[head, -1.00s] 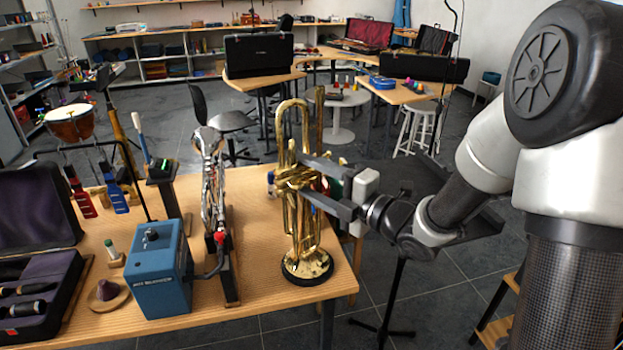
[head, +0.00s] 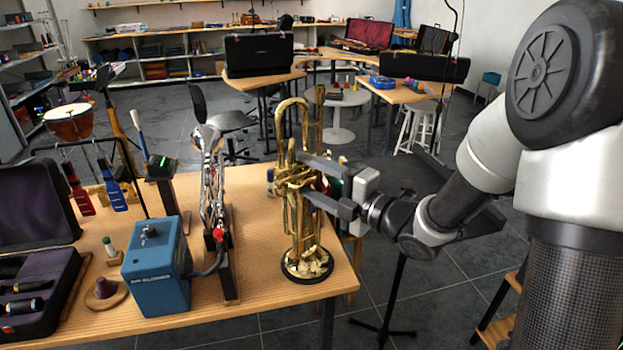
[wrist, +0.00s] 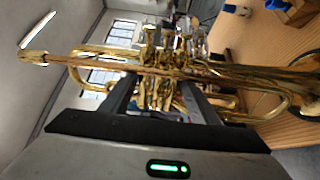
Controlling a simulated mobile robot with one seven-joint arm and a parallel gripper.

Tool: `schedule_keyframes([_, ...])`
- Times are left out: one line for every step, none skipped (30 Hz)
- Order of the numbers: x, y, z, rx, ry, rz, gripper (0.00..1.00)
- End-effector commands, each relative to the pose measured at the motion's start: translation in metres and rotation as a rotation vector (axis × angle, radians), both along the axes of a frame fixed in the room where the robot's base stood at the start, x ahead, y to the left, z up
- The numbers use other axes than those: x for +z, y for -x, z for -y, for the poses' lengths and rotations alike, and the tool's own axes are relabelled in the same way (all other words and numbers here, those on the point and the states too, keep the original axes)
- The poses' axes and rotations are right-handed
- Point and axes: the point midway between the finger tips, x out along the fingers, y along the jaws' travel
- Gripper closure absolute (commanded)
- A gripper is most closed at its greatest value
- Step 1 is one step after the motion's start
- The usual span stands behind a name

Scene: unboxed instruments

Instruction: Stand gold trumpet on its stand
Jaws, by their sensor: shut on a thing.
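The gold trumpet (head: 303,205) is upright near the right end of the wooden table, bell end down at a round black-rimmed stand base (head: 307,270). My gripper (head: 307,183) reaches in from the right and is shut on the middle of the trumpet, around its valves. In the wrist view the trumpet (wrist: 180,68) crosses the frame sideways, with the fingers (wrist: 160,95) on its valve section. The bell appears to rest over the stand, but I cannot tell whether its weight is on it.
A silver instrument (head: 212,190) stands on a dark holder just left of the trumpet. A blue box (head: 156,275) and an open black case (head: 40,285) are further left. The table's right edge (head: 350,270) is close to the stand. A bare strip of tabletop lies between the holder and the stand.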

Motion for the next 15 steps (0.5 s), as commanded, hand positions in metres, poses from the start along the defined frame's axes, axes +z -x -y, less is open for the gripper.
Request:
schedule_keyframes([0.0019, -0.0005, -0.0003, 0.001, -0.003, 0.008, 0.85])
schedule_keyframes([0.0015, -0.0005, -0.0003, 0.001, -0.003, 0.007, 0.85])
schedule_keyframes([0.0022, -0.0006, -0.0003, 0.001, -0.003, 0.007, 0.41])
schedule_keyframes([0.0024, -0.0006, -0.0003, 0.001, -0.003, 0.007, 0.36])
schedule_keyframes([0.0022, -0.0006, -0.0003, 0.001, -0.003, 0.006, 0.31])
schedule_keyframes([0.0018, -0.0005, -0.0002, 0.001, -0.003, 0.006, 0.24])
schedule_keyframes([0.0016, -0.0005, -0.0002, 0.000, -0.002, 0.005, 0.23])
schedule_keyframes([0.0013, -0.0004, -0.0002, 0.000, -0.002, 0.005, 0.23])
schedule_keyframes([0.0010, -0.0003, -0.0002, 0.000, -0.002, 0.004, 0.23])
schedule_keyframes([0.0008, -0.0003, -0.0002, 0.000, -0.001, 0.003, 0.23])
schedule_keyframes([0.0006, -0.0003, -0.0002, 0.000, -0.002, 0.003, 0.23])
schedule_keyframes([0.0004, -0.0003, -0.0002, 0.000, -0.002, 0.003, 0.23])
schedule_keyframes([-0.0030, 0.0004, 0.0002, 0.000, 0.002, -0.005, 0.23])
schedule_keyframes([-0.0030, 0.0005, 0.0003, 0.000, 0.002, -0.005, 0.23])
schedule_keyframes([-0.0029, 0.0008, 0.0008, 0.000, 0.002, -0.004, 0.23])
